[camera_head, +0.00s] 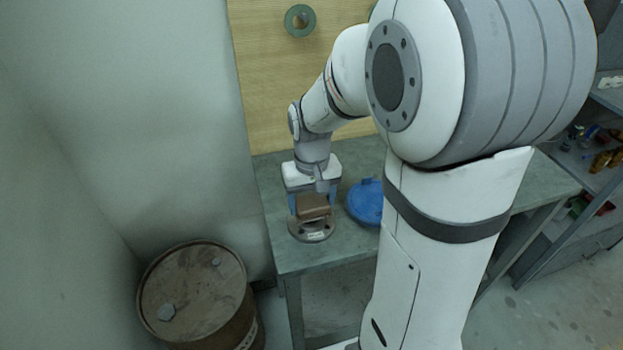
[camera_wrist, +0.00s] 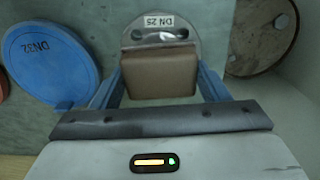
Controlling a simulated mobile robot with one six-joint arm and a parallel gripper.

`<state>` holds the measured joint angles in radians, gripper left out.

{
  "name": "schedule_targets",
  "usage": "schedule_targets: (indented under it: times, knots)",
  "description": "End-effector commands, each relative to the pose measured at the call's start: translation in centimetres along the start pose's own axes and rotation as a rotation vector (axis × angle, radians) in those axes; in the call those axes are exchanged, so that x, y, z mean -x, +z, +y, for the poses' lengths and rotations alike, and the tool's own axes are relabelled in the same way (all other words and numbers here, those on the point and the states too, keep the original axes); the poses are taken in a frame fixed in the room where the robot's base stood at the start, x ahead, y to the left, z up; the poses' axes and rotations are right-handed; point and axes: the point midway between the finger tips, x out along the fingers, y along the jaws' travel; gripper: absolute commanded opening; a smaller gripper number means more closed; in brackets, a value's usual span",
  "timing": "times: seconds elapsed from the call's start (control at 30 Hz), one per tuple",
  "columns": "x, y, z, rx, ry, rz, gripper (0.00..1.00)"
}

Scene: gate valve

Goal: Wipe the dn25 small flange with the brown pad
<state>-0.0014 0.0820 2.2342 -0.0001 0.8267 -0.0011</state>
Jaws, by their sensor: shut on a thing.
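The brown pad (camera_wrist: 160,76) is a block held between the two blue fingers of my gripper (camera_wrist: 158,88) in the wrist view. In the head view, the brown pad (camera_head: 312,207) shows below my gripper (camera_head: 313,203). The dn25 small flange (camera_head: 312,231) is a grey metal disc lying on the bench, and the pad is over it. In the wrist view the flange (camera_wrist: 196,27) shows its "DN 25" label and bolt holes beyond the pad. The pad hides the rest of the flange. I cannot tell whether pad and flange touch.
A blue disc marked DN32 (camera_wrist: 50,62) lies beside the flange on the bench (camera_head: 285,256). A rusty barrel (camera_head: 196,290) stands on the floor left of the bench. A wooden board (camera_head: 262,90) is behind, and shelves (camera_head: 590,165) stand at right.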

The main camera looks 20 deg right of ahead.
Motion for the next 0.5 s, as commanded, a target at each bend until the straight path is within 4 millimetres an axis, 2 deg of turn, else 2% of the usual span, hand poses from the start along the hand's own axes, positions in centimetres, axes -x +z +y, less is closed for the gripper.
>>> schedule_targets:
  times: [0.03,0.5]
  knots:
    - [0.9,0.0,0.0,0.001,0.0,0.002,0.47]
    - [4.9,0.0,-0.1,0.002,0.0,0.001,0.47]
